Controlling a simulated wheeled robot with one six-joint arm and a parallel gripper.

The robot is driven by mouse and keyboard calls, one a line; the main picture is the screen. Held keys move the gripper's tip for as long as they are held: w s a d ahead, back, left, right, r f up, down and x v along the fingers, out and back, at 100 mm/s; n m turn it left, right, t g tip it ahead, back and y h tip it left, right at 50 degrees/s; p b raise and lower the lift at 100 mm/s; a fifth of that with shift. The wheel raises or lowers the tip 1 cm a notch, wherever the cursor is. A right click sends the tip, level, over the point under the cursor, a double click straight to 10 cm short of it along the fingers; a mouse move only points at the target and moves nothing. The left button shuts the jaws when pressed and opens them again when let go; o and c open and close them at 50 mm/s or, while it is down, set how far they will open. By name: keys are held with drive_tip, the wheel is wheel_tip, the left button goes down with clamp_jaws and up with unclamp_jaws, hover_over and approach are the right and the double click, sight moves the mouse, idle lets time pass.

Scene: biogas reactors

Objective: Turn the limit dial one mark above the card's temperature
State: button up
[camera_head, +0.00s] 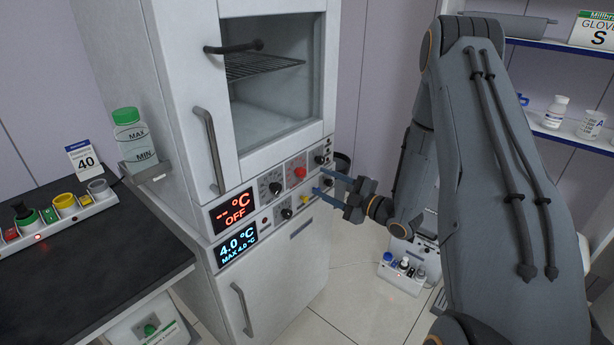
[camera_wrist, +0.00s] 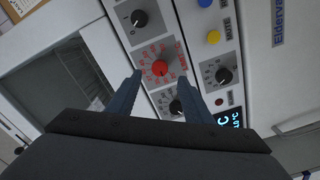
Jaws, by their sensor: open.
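The card (camera_head: 84,160) reads 40 and stands at the left on the dark bench. In the head view the fingertips appear right of the red dial, seemingly short of the panel.
Black dials (camera_wrist: 139,18) (camera_wrist: 176,106) flank the red one. A lower row has a black dial (camera_wrist: 223,76), a yellow button (camera_wrist: 213,37) and a blue button (camera_wrist: 204,3). The red display (camera_head: 234,209) reads OFF; the blue one (camera_head: 237,246) reads 4.0 °C.

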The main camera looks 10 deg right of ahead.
sight(304, 174)
drive_tip(key=p+x, duration=0.2)
drive_tip(key=x, duration=0.5)
drive_tip(key=shift+w+a, duration=0.15)
drive_tip(key=shift+a, duration=0.05)
drive_tip(key=c, duration=1.1)
